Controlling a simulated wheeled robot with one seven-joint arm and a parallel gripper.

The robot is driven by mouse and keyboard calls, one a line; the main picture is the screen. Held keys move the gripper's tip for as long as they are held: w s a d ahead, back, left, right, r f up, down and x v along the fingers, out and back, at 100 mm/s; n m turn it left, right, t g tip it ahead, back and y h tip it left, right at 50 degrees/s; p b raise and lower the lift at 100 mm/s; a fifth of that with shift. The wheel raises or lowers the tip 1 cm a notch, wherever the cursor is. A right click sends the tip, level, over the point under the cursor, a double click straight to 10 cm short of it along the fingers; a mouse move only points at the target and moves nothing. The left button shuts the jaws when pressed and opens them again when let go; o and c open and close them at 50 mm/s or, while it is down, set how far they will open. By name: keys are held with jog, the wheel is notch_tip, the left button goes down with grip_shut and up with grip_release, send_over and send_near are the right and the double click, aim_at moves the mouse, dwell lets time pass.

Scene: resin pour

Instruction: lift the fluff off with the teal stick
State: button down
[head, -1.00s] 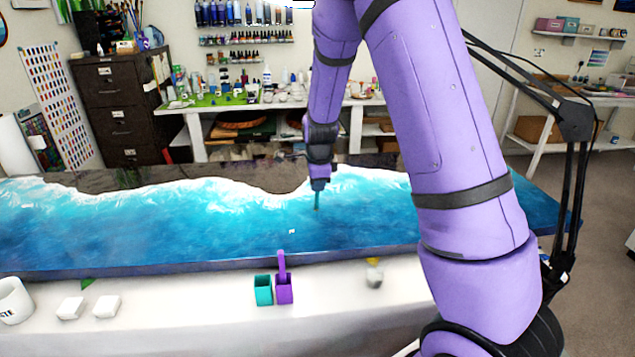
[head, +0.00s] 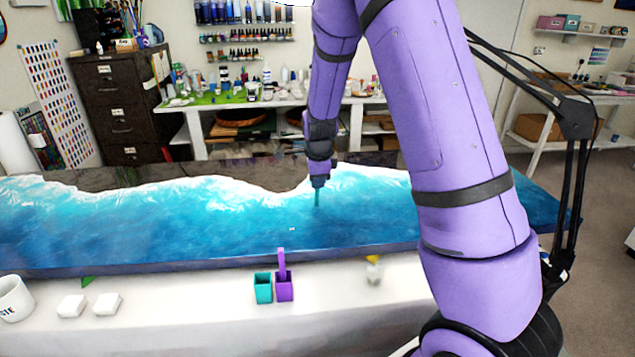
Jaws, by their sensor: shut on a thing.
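My gripper (head: 318,184) is shut on the teal stick (head: 317,197), which points down over the blue and white resin surface (head: 150,225). I cannot tell whether the stick's tip touches the resin. A tiny pale speck (head: 291,229), which looks like the fluff, lies on the blue resin, nearer to me and left of the stick. The stick and the speck are apart in the picture.
A teal cup (head: 263,289) and a purple cup (head: 284,290) with a purple stick (head: 281,262) stand on the white front strip. Two white blocks (head: 71,306) (head: 107,304) and a white mug (head: 13,298) are at left. A small jar (head: 374,272) stands right.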

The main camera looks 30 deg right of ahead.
jog(key=shift+w+d+v, duration=0.1)
jog(key=shift+w+v, duration=0.1)
jog(key=shift+v, duration=0.65)
jog(key=shift+w+d+v, duration=0.1)
jog(key=shift+w+v, duration=0.1)
jog(key=shift+v, duration=0.65)
jog(key=shift+w+v, duration=0.15)
jog(key=shift+v, duration=0.65)
jog(key=shift+r, duration=0.15)
